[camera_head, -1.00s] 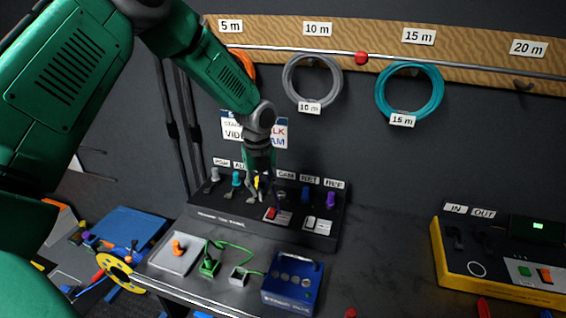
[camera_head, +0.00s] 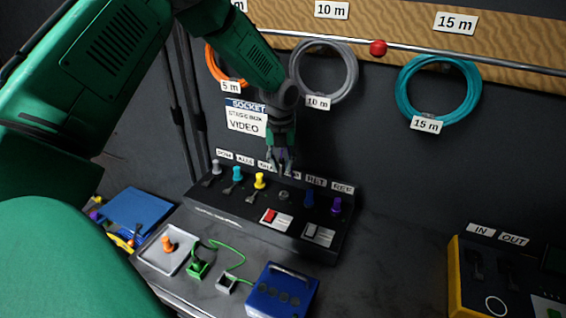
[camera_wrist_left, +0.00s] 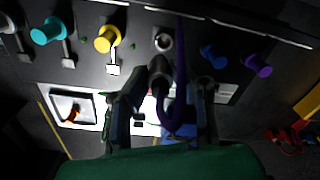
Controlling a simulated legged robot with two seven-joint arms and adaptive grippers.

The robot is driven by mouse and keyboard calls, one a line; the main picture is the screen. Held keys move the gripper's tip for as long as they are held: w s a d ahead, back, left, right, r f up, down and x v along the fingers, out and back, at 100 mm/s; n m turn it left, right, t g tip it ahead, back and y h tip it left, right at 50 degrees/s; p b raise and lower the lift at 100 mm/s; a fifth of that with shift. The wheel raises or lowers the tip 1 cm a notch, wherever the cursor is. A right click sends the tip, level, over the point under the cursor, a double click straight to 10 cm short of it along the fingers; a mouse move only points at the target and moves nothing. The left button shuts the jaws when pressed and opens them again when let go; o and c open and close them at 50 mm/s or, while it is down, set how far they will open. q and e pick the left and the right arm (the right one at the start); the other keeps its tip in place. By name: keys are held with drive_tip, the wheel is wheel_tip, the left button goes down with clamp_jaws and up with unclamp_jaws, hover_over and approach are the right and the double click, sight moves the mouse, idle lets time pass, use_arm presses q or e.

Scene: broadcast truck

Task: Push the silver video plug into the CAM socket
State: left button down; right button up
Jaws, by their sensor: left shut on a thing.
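My left gripper (camera_head: 281,160) is above the back of the black socket panel (camera_head: 250,222), over the CAM place. It is shut on a dark grey plug, taken to be the silver video plug (camera_wrist_left: 160,72), which the left wrist view shows between its fingers (camera_wrist_left: 163,108). The CAM socket (camera_head: 284,195) is a round ring with nothing in it; it also shows in the left wrist view (camera_wrist_left: 163,40), just past the plug's tip. The plug looks apart from the socket, though the gap is hard to judge. The CAM label is partly hidden. My right gripper is not in view.
Grey (camera_head: 217,168), teal (camera_head: 237,174) and yellow (camera_head: 260,181) plugs stand left of the CAM socket; blue (camera_head: 309,199) and purple (camera_head: 336,205) ones stand right. A purple cord (camera_wrist_left: 181,75) crosses beside the held plug. A blue box (camera_head: 268,306) stands in front.

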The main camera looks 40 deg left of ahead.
sight(284, 173)
use_arm(q)
drive_tip(key=shift+w+d+r+p, duration=0.1)
drive_tip(key=shift+w+d+p, duration=0.05)
drive_tip(key=shift+d+p, duration=0.3)
drive_tip(key=shift+a+f+b, duration=0.15)
drive_tip(key=shift+f+b, duration=0.65)
drive_tip(key=shift+f, duration=0.7)
drive_tip(key=shift+a+f+b, duration=0.15)
drive_tip(key=shift+f+b, duration=0.6)
drive_tip(key=shift+f, duration=0.7)
drive_tip(key=shift+d+r, duration=0.1)
drive_tip(key=shift+d, duration=0.35)
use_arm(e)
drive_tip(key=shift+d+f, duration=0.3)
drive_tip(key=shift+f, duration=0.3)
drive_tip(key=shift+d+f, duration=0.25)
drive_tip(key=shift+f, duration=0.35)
use_arm(q)
drive_tip(key=shift+a, duration=0.25)
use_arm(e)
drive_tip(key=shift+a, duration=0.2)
use_arm(q)
drive_tip(key=shift+a+p, duration=0.25)
drive_tip(key=shift+p, duration=0.05)
drive_tip(key=shift+d, duration=0.1)
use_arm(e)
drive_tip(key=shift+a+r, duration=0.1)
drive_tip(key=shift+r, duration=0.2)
